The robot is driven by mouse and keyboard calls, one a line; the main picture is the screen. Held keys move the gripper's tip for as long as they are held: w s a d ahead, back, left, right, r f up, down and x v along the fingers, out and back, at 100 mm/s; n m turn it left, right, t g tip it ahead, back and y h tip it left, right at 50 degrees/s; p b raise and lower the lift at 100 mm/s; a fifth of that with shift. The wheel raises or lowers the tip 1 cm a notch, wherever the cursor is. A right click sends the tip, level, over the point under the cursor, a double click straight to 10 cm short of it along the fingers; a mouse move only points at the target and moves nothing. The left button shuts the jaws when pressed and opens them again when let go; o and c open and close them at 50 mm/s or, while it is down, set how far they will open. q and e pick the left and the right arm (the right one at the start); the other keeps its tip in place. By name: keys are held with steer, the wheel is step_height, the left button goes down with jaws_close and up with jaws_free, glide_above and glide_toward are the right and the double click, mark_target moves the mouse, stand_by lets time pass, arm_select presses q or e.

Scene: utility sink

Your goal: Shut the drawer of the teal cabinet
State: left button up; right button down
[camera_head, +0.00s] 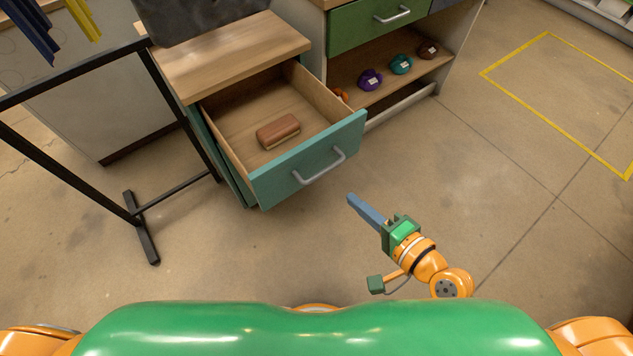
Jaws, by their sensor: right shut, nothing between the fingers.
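The teal cabinet's drawer (272,168) stands pulled well out, with a grey bar handle (319,166) on its teal front. A brown block-like item (278,132) lies inside the drawer. The cabinet's wooden top (228,54) is above and behind the drawer. My right gripper (352,200) is shut and empty, with its blue fingers pointing up-left. In the picture its tips are just below and right of the drawer front, apart from it. My left gripper is not in view.
A black metal frame (60,82) stands left of the cabinet. A shelf unit with a green drawer (368,22) stands to the right, with several small coloured items on its shelf (423,76). The floor on the right is clear, with a yellow outline (548,104).

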mark_target(307, 156)
steer(key=x, duration=0.4)
steer(key=r+x, duration=0.1)
steer(key=x, duration=0.8)
steer(key=shift+w+a+r, duration=0.25)
steer(key=shift+w+r, duration=0.05)
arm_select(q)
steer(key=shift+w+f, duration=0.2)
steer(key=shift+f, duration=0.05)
arm_select(e)
steer(key=shift+w+a, duration=0.3)
steer(key=shift+w, duration=0.05)
